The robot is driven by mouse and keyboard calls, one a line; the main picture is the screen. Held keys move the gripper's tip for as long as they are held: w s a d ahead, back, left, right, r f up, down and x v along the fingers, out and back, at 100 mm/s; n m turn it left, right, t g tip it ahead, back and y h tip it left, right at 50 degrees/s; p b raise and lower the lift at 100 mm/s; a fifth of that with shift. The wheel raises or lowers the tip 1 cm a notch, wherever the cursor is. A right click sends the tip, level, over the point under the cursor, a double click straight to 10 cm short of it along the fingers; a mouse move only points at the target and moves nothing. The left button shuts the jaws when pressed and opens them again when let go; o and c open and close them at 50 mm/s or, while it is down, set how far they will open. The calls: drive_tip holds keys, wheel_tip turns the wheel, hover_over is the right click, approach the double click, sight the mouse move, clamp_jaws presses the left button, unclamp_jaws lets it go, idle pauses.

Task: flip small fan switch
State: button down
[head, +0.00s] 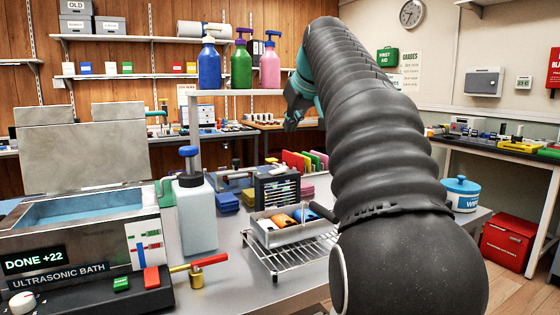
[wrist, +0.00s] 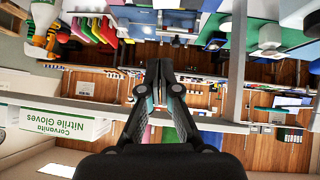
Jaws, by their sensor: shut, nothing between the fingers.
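I cannot make out a small fan or its switch for sure in either view. My gripper (head: 292,120) is raised above the bench in the head view, partly hidden behind my dark arm. In the wrist view my gripper (wrist: 160,72) has its fingers together with nothing between them. It is apart from the things around it. A dark slotted box (head: 277,191) stands on the bench below it; I cannot tell what it is.
An ultrasonic bath (head: 80,235) with its lid up fills the left. A pump bottle (head: 197,215), a wire rack (head: 285,262) and coloured folders (head: 305,160) stand on the bench. A glove box (wrist: 55,122) shows in the wrist view.

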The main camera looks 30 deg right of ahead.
drive_tip(key=b, duration=0.1)
hover_over(283, 175)
drive_tip(key=f, duration=0.9)
drive_tip(key=shift+w+a, duration=0.1)
drive_tip(key=shift+a, duration=0.1)
drive_tip(key=shift+d+f+b, duration=0.2)
drive_tip(key=shift+f+b, duration=0.15)
drive_tip(key=shift+f, duration=0.65)
